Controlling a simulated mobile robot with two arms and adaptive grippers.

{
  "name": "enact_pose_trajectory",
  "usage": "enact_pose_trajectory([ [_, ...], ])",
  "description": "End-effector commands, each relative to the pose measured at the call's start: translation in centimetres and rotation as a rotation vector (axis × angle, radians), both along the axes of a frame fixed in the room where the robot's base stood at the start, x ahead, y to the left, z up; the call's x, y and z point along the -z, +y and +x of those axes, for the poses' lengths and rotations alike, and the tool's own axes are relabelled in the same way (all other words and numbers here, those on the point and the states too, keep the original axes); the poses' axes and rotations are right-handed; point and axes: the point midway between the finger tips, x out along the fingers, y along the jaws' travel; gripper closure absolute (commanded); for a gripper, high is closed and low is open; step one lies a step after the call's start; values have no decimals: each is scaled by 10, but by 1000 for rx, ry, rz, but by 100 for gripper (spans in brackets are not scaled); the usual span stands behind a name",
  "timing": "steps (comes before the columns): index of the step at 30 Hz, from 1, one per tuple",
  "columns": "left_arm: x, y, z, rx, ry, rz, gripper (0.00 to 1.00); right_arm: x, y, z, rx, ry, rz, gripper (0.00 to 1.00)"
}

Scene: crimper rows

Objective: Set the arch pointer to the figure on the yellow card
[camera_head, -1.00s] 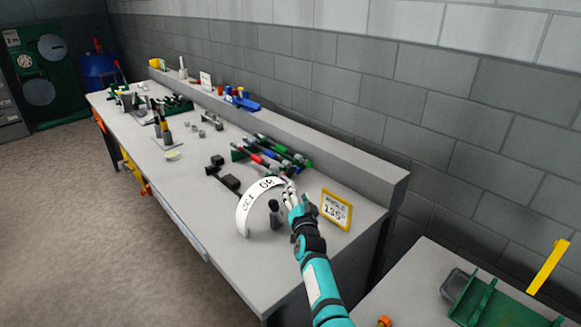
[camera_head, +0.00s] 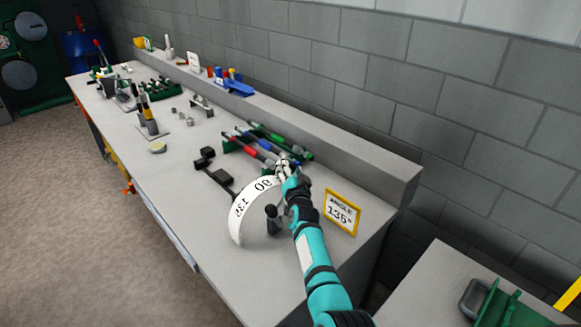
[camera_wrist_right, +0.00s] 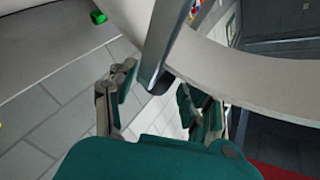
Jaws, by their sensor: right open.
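The white arch (camera_head: 239,213) stands near the front end of the bench, with the figures 90 and 135 readable on its band. The yellow-framed card (camera_head: 341,212) reads "ANGLE 135°" and stands right of the arch. My right gripper (camera_head: 283,164) is at the arch's upper right end, partly in front of it. In the right wrist view the open fingers (camera_wrist_right: 155,92) are on either side of the lower end of a grey bar (camera_wrist_right: 163,45), likely the pointer, beside the pale arch band (camera_wrist_right: 235,72). Contact cannot be told. The pointer's reading is hidden. My left gripper is out of view.
Red, blue and green-handled tools (camera_head: 262,146) lie behind the gripper. A raised ledge (camera_head: 350,157) runs along the wall side. The bench front left of the arch is clear.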

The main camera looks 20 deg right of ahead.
Motion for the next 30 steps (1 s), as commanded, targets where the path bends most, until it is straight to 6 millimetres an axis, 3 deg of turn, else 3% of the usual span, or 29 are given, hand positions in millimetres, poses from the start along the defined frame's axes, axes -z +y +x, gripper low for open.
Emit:
enact_pose_trajectory([
  [1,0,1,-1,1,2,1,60,0,0,0,0,0,0,55],
  [12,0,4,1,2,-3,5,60,0,0,0,0,0,0,100],
  [22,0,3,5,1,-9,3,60,-1,2,0,-1,-4,-8,100],
  [30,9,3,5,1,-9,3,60,-22,29,-10,-2,-78,-219,100],
])
